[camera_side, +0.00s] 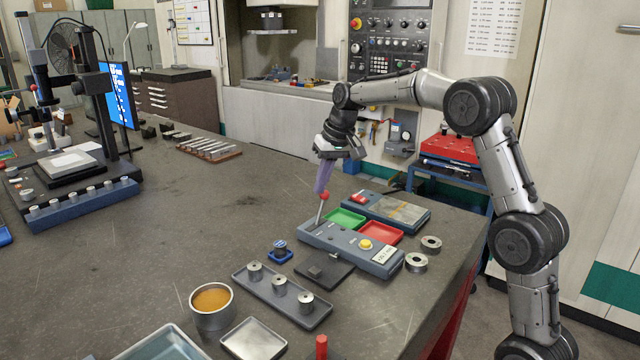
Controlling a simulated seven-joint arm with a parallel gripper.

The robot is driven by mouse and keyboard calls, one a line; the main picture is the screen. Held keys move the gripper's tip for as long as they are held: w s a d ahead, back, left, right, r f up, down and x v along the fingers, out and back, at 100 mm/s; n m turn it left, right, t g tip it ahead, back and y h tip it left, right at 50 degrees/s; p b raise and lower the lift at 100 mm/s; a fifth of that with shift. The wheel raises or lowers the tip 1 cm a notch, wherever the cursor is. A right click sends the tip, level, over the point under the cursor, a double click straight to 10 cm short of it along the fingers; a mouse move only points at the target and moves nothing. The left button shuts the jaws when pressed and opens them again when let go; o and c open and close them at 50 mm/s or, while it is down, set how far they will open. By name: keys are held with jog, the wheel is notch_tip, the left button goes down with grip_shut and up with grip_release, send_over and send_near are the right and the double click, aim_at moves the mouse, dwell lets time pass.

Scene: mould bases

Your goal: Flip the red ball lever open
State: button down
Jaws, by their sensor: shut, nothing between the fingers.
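The red ball lever (323,200) stands on the left part of a blue-grey control box (345,246). Its grey rod rises from the box, leaning slightly right, with the red ball on top. My gripper (322,188) points down directly above the lever, its purple fingers shut and empty. The fingertips are at or very near the red ball; I cannot tell whether they touch it. The box also carries a yellow button (365,244) and a label at its right end.
Behind the box lie a green tray (345,218), a red tray (382,233) and another blue-grey box (400,212). In front are a dark plate (325,271), a tray with metal cylinders (262,287) and a cup (212,305). Metal rings (416,262) sit right. The table's left middle is clear.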

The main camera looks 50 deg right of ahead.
jog(key=shift+d, duration=0.25)
notch_tip(320, 180, up, 12)
jog(key=s+a, duration=0.2)
jog(key=shift+s+a+f, duration=0.15)
jog(key=shift+a+f, duration=0.05)
dwell(0.3)
dwell(0.4)
